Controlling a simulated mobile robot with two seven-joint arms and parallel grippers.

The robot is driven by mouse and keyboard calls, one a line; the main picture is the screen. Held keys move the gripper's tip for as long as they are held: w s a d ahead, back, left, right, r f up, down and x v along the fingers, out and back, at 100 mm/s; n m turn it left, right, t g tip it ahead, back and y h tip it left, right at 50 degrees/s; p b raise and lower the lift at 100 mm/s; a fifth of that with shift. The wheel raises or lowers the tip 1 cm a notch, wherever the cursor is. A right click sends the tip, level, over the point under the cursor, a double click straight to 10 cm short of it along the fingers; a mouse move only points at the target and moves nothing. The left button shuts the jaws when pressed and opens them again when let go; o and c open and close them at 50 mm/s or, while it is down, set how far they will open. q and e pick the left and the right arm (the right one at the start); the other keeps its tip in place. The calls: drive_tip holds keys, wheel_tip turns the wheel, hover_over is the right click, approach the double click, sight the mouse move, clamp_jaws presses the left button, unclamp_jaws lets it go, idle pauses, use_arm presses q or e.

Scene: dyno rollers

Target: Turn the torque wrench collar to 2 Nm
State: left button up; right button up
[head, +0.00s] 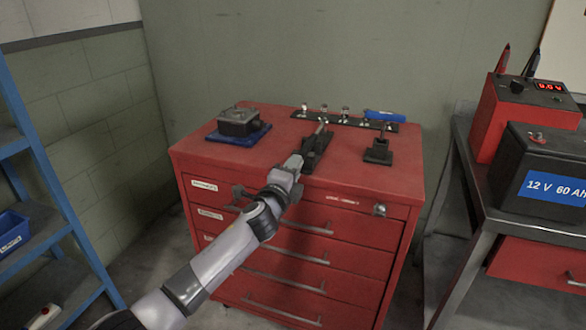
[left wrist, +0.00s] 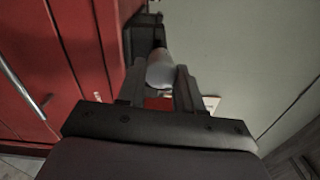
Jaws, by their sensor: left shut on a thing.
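The torque wrench (head: 321,127) lies on a black cradle (head: 318,143) on top of the red tool cabinet, its shaft pointing toward the back. My left gripper (head: 296,162) reaches over the cabinet's front edge to the near end of the wrench. In the left wrist view, the fingers (left wrist: 160,84) are shut on a smooth grey rounded piece (left wrist: 160,68), which appears to be the wrench's collar or handle end. The collar's scale cannot be read, and the gripper hides most of this end in the head view. My right gripper is not in view.
On the red cabinet (head: 222,172) are a metal block on a blue base (head: 238,125), a black rack with several sockets (head: 345,119), a blue-handled tool (head: 384,116) and a black stand (head: 378,152).

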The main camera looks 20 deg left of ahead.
use_arm(q)
drive_tip(key=shift+m, duration=0.8)
drive_tip(key=o, duration=1)
drive_tip(key=shift+o, duration=0.2)
drive_tip(key=shift+s, duration=0.15)
drive_tip(key=s+p, duration=0.1)
drive_tip(key=s, duration=0.6)
drive_tip(key=shift+a, duration=0.15)
drive_tip(key=shift+f, duration=0.1)
